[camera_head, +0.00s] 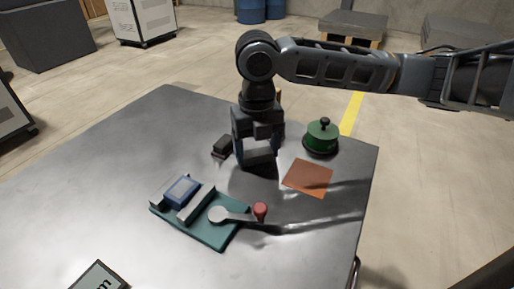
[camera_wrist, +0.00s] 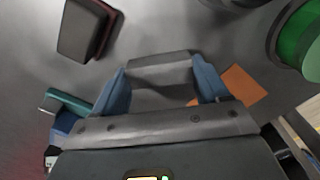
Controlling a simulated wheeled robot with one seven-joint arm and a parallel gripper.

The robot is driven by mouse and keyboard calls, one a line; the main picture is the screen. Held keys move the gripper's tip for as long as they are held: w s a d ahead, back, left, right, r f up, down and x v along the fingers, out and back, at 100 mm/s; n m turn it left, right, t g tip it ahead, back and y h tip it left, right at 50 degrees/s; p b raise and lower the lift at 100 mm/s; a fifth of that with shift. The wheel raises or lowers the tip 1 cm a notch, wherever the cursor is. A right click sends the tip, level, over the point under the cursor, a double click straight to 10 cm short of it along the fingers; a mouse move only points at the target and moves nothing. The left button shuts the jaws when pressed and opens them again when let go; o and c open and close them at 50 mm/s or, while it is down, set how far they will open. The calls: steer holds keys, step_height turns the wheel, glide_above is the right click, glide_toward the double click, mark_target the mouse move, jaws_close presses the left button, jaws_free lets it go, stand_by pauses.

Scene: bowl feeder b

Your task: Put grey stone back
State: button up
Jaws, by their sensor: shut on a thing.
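My gripper (camera_head: 257,157) is over the back middle of the metal table, pointing down. In the wrist view its two blue fingers (camera_wrist: 163,85) are closed on a grey block, which I take as the grey stone (camera_wrist: 160,72). The stone spans the gap between the fingers. In the head view the stone is mostly hidden by the gripper, and I cannot tell whether it touches the table. A teal base (camera_head: 213,236) with grey rails and a blue block (camera_head: 182,190) lies in front and to the left of my gripper.
A dark block (camera_head: 222,146) lies just left of my gripper. An orange square (camera_head: 308,177) lies to its right, with a green knobbed pot (camera_head: 322,138) behind. A round-ended lever (camera_head: 219,215) and red knob (camera_head: 260,209) are by the teal base. The table's left side is clear.

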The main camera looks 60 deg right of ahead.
mark_target(257, 152)
steer(key=shift+f, duration=0.2)
steer(key=o, duration=1)
steer(key=shift+r, duration=0.1)
step_height(257, 152, up, 12)
steer(key=shift+r+p, duration=0.15)
steer(key=shift+p, duration=0.35)
